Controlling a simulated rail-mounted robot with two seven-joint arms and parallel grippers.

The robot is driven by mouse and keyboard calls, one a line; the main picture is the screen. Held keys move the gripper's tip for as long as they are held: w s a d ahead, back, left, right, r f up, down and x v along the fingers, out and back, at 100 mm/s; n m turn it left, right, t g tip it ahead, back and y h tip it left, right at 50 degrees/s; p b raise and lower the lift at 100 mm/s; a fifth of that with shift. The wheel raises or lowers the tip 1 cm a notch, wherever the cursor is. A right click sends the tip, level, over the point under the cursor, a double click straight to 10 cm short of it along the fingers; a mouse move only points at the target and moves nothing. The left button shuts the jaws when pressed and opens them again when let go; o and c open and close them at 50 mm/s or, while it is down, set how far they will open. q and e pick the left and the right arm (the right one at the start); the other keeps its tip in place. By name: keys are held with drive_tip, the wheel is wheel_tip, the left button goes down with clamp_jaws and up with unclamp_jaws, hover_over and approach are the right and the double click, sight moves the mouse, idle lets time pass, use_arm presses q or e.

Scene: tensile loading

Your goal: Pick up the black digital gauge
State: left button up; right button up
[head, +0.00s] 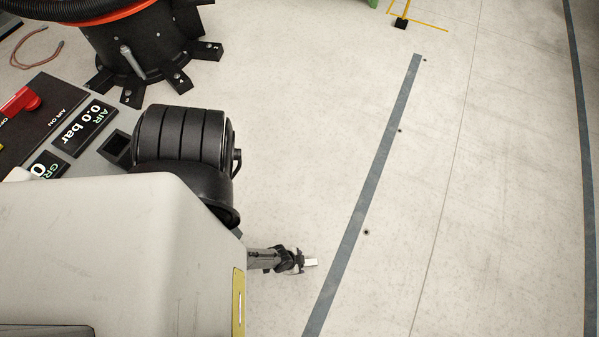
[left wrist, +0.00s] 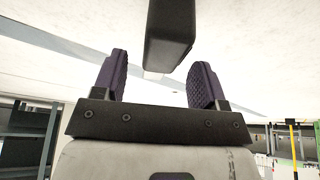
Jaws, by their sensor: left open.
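My left gripper (left wrist: 159,75) shows in the left wrist view, its two dark, ribbed fingers standing well apart. A plain black block (left wrist: 170,35) hangs in from the top edge of that view, in line with the gap between the fingers. It shows no display or markings, and I cannot tell whether it is the black digital gauge. No finger visibly touches it, and I see nothing held. In the head view I see no loose gauge that I can name for sure. A small grey and black jointed part with a pale tip (head: 311,262) shows low in the middle; I cannot tell what it is.
In the head view a panel at the left carries a black "AIR 0.0 bar" display (head: 83,128) and a red switch (head: 20,101). A black bolted base (head: 135,50) stands behind it. The pale floor (head: 500,180) with a grey stripe (head: 365,205) is open to the right.

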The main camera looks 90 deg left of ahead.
use_arm(q)
drive_tip(key=shift+b+x, duration=0.45)
drive_tip(key=shift+x, duration=0.55)
drive_tip(key=shift+r, duration=0.1)
drive_tip(key=c, duration=1.2)
drive_tip(key=shift+o, duration=0.2)
drive_tip(key=shift+r, duration=0.1)
